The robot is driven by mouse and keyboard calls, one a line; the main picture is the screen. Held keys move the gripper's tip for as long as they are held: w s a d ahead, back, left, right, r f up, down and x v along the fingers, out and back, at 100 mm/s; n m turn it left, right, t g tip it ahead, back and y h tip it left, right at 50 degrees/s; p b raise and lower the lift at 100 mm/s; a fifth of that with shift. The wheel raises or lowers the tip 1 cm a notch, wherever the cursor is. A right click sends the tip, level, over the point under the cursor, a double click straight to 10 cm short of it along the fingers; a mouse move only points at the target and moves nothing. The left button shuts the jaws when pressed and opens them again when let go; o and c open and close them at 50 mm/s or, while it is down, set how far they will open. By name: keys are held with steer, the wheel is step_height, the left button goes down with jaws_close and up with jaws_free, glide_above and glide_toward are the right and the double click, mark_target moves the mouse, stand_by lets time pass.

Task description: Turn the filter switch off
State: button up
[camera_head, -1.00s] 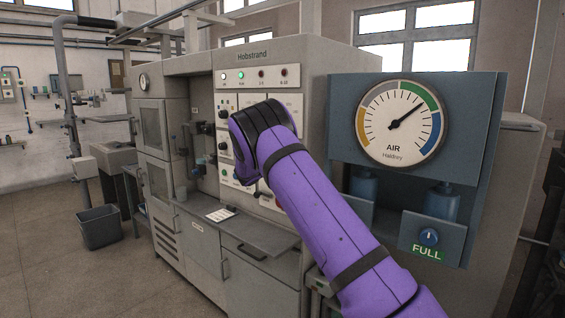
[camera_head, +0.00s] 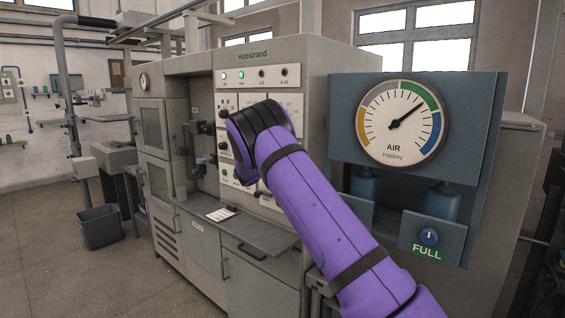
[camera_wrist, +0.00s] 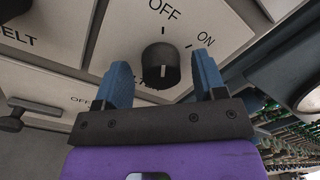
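In the wrist view, a black round knob (camera_wrist: 160,66) with a short white line sits on the pale panel. "OFF" is printed above it and "ON" to its upper right, each with a tick mark. The label below it is mostly hidden by the gripper, so I cannot read its name in full. My gripper (camera_wrist: 162,66) is open, with one blue finger at each side of the knob. Gaps show between knob and fingers, and nothing is held. In the head view my purple arm hides the gripper and this knob.
Another black control (camera_wrist: 14,122) is at the wrist view's left edge, near a second "OFF" label. The grey Hobstrand machine (camera_head: 225,62) has indicator lamps on top and a shelf below. A blue-grey air gauge panel (camera_head: 343,98) stands to the right of my arm.

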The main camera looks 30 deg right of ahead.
steer(key=v, duration=1)
steer(key=shift+a, duration=0.4)
steer(key=s+d+r+m+g+y, duration=0.1)
steer(key=s+r+m+y, duration=0.3)
steer(key=s, duration=0.5)
steer(key=s+r+m+g+y, duration=0.2)
steer(key=s+m, duration=0.5)
steer(key=s, duration=0.1)
steer(key=s+d+r+m+g+y, duration=0.1)
steer(key=s+r+m+y, duration=0.3)
steer(key=s, duration=0.5)
steer(key=s+a+m+t+y, duration=0.1)
steer(key=s+a+m, duration=0.3)
steer(key=s, duration=0.5)
steer(key=s+a+f+m+t+y, duration=0.1)
steer(key=s+a+m+y, duration=0.3)
steer(key=s, duration=0.6)
steer(key=s+a+f+m+t+y, duration=0.1)
steer(key=s+a+m+y, duration=0.1)
steer(key=s+a+m, duration=0.4)
steer(key=s+m, duration=0.1)
steer(key=s, duration=0.3)
steer(key=shift+a, duration=0.2)
